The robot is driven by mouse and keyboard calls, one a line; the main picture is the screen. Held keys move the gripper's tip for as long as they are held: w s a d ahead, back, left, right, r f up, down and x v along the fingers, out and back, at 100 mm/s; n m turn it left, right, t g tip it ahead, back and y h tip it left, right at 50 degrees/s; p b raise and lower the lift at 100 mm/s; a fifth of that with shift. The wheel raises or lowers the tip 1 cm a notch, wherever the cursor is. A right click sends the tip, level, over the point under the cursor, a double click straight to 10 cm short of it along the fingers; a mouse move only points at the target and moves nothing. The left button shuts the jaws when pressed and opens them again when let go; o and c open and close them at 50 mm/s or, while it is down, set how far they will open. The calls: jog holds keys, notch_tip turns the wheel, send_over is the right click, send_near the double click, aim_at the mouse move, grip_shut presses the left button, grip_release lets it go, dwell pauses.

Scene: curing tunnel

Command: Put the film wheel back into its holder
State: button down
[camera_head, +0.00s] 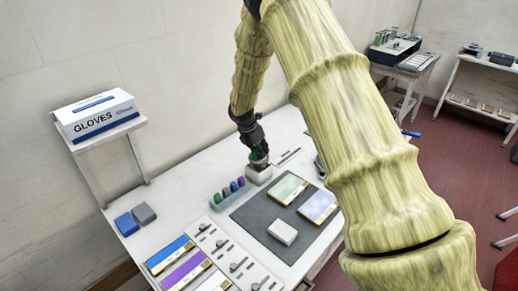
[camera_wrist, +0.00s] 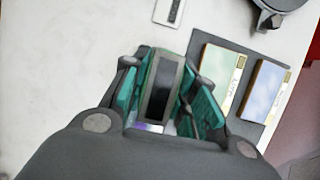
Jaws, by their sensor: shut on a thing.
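My gripper (camera_head: 258,154) points down over a small white block (camera_head: 259,175), which appears to be the holder, at the back of the white bench. A small dark green thing, apparently the film wheel (camera_head: 260,157), shows at the fingertips, just above or in the block. I cannot tell whether it is seated. In the wrist view, my gripper (camera_wrist: 160,92) has teal-sided fingers on both sides of a narrow upright piece with a dark middle and grey-green edges (camera_wrist: 160,85). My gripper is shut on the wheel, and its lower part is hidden.
A rack of several coloured pieces (camera_head: 228,193) stands close in front of the block. A dark mat (camera_head: 248,213) holds two panels and a white block (camera_head: 283,231). Colour strips (camera_head: 183,269) lie at the front left. A glove box (camera_head: 98,113) sits on a raised shelf.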

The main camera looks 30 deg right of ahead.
jog(key=shift+f+b, duration=0.6)
jog(key=shift+f, duration=1.15)
jog(key=c, duration=1.1)
grip_release()
jog(key=shift+o, duration=0.2)
jog(key=o, duration=0.4)
jog(key=shift+r, duration=0.1)
jog(key=shift+r+p, duration=2.75)
jog(key=shift+r, duration=0.7)
